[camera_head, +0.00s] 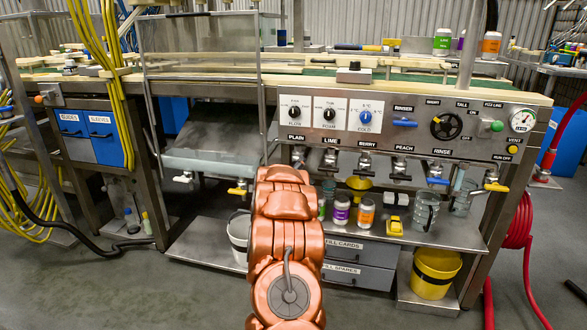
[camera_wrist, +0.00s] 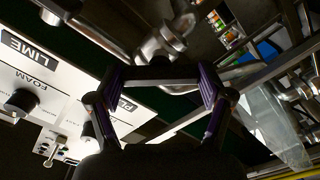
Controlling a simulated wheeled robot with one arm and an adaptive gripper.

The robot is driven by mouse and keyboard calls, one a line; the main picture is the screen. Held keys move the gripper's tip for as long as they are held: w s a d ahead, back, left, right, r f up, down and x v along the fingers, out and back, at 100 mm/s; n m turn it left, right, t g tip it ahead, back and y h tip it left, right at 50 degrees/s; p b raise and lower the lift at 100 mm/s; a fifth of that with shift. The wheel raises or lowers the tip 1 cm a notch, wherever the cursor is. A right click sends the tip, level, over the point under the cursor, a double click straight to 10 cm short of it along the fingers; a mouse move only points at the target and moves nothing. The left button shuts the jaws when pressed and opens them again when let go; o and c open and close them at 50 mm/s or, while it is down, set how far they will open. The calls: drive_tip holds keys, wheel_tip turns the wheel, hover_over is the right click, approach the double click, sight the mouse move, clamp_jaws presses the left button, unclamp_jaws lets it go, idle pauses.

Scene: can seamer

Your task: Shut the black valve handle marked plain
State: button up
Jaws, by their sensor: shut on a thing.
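The valve marked plain (camera_head: 298,155) shows its silver body under the "PLAIN" label on the front panel in the camera_head view. Its handle is hidden there behind my orange arm. In the camera_wrist view a dark bar, the black valve handle (camera_wrist: 160,77), lies across between the purple-padded fingers of my gripper (camera_wrist: 160,86). My gripper is shut on it. The silver valve body (camera_wrist: 163,44) is just beyond it. The label beside the left finger is mostly covered, with only its first letters showing. The handle's exact angle is hard to tell.
The lime valve (camera_head: 328,160) and other valves with handles sit in a row to the right. Bottles and a glass jug (camera_head: 426,212) stand on the shelf below. A clear guard (camera_head: 200,48) is at left, and a yellow-handled valve (camera_head: 238,188) is left of my arm.

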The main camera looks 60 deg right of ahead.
drive_tip(key=c, duration=0.4)
drive_tip(key=shift+m+p, duration=1.05)
drive_tip(key=shift+m, duration=3.35)
drive_tip(key=o, duration=1.1)
